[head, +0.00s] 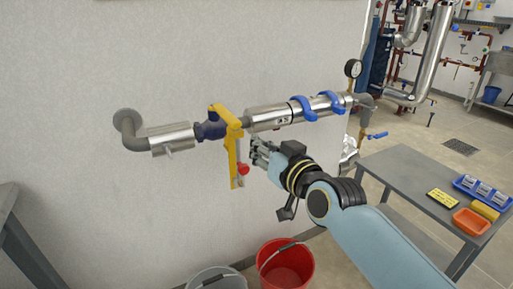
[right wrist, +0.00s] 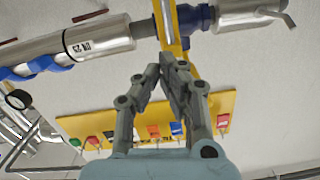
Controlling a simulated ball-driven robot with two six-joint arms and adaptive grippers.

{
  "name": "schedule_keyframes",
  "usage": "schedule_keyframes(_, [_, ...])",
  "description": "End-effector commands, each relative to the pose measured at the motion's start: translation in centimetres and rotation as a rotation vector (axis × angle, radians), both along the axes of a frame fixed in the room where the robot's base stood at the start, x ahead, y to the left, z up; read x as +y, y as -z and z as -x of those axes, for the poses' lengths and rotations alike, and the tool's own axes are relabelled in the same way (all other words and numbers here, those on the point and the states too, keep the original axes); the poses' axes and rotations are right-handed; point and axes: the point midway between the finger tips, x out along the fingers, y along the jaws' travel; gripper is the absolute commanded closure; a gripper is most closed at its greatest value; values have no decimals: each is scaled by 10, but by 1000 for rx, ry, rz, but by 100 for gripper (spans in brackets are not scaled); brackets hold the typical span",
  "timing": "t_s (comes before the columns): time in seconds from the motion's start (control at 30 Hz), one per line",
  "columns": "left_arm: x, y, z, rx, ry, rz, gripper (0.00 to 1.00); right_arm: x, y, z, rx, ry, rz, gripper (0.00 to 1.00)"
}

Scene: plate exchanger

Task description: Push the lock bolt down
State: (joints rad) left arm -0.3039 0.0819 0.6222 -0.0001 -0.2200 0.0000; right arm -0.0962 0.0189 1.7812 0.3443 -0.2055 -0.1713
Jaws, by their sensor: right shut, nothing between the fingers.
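A yellow lever and bracket (head: 232,122) sits at the blue valve (head: 211,130) on the wall pipe, with its arm hanging down. A red knob or padlock (head: 243,169) is on its lower part; I cannot tell which piece is the lock bolt. My right gripper (head: 257,152) is just right of the hanging yellow arm, below the pipe. In the right wrist view its fingertips (right wrist: 162,70) are together and empty, overlapping the yellow bar (right wrist: 172,35); contact cannot be told. My left gripper is not in view.
A yellow board (right wrist: 75,124) with several coloured tags or padlocks is on the wall. A red bucket (head: 287,266) and a grey bucket (head: 216,279) stand below. A grey table (head: 405,180) at right holds an orange tray (head: 471,222) and a blue tray (head: 484,191).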

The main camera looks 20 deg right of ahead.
Motion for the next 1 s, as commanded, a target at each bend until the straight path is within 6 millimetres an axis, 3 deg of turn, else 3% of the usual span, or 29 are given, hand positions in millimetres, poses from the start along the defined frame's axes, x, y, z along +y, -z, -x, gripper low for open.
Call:
schedule_keyframes(0.03, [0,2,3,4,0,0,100,-1,7,15,11,-1,2,100])
schedule_keyframes(0.2, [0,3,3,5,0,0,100,-4,4,52,11,-1,2,100])
schedule_keyframes(0.4, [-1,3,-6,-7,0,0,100,-5,1,77,9,0,1,100])
schedule_keyframes(1.0, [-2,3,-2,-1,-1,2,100,-6,-1,83,7,-1,-1,100])
